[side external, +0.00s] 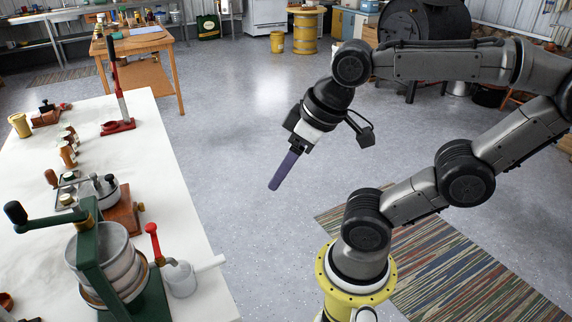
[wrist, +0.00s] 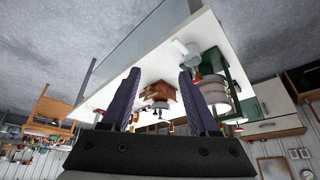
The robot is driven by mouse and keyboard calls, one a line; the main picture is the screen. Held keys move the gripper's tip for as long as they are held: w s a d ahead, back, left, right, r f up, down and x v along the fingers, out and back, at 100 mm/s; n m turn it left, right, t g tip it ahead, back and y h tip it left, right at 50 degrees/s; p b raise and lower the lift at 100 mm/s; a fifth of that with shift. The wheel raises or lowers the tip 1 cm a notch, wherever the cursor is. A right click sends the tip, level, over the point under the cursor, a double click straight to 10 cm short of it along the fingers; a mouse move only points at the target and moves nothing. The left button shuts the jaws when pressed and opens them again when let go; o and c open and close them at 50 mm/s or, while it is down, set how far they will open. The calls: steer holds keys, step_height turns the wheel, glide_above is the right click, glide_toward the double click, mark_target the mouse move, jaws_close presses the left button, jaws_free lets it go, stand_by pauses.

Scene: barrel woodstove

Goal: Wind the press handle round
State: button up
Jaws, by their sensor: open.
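The green press (side external: 92,255) stands on the white table at the lower left of the side view, with a grey pot in its frame. Its handle (side external: 45,222) is a green crank bar on top, with a black knob (side external: 15,212) at its left end. The press also shows at the right of the wrist view (wrist: 238,80), partly behind a finger. My gripper (side external: 274,187) is open and empty, with its dark purple fingers pointing down over the floor right of the table, well apart from the press. Both fingers show in the wrist view (wrist: 160,72).
The floor between table and arm is clear.

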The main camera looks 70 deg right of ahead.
steer(key=shift+s+r, duration=0.1)
steer(key=shift+r, duration=0.15)
